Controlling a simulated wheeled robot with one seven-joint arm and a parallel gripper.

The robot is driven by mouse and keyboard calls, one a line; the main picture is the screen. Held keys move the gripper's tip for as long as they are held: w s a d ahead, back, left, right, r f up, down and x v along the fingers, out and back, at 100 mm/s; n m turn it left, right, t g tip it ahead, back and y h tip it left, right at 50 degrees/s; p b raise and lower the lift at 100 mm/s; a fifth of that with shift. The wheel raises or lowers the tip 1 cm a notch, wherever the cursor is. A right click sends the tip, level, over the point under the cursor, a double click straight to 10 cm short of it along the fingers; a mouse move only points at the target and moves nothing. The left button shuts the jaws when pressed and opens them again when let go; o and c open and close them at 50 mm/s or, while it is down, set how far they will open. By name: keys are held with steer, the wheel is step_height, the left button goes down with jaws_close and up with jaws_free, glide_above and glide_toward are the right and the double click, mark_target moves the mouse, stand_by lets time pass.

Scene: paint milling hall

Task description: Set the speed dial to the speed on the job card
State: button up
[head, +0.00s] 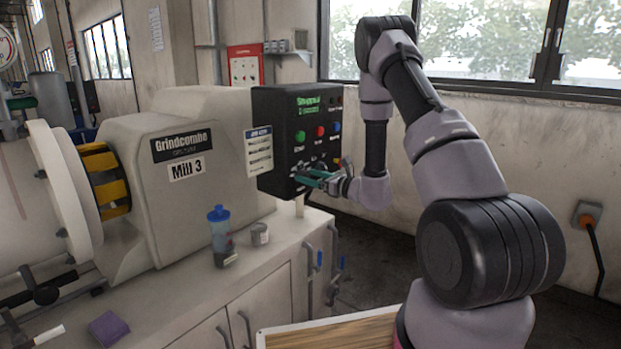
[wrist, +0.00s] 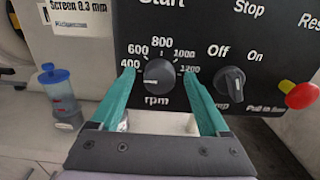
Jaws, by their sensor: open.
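The black speed dial (wrist: 160,73) is on the dark control panel (wrist: 215,15), marked rpm, with numbers from 400 to 1200 around it. Its pale mark seems to lie on the left, near 400, but is hard to read. My gripper (wrist: 158,76) is open, its green fingers on either side of the dial, apart from it as far as I can tell. In the head view my gripper (head: 311,179) is at the panel's lower part and partly hides the dials. The job card (head: 259,151) hangs left of the panel; its speed is unreadable. The wrist view shows only its lower edge (wrist: 78,14), reading "Screen 0.3 mm".
An Off/On switch (wrist: 231,82) sits right of the dial, with a red and yellow pull knob (wrist: 300,95) beyond. Green, red and blue buttons are above. A blue-capped bottle (head: 220,236) and a small tin (head: 260,234) stand on the cabinet top.

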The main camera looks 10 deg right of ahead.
jaws_close()
steer(key=shift+m, duration=0.3)
steer(key=m, duration=0.6)
steer(key=shift+d, duration=0.15)
steer(key=m, duration=0.6)
steer(key=shift+w+f+m, duration=0.1)
steer(key=shift+f+m, duration=0.05)
steer(key=shift+m, duration=0.15)
steer(key=m, duration=1.3)
steer(key=shift+f, duration=0.25)
steer(key=shift+m, duration=0.4)
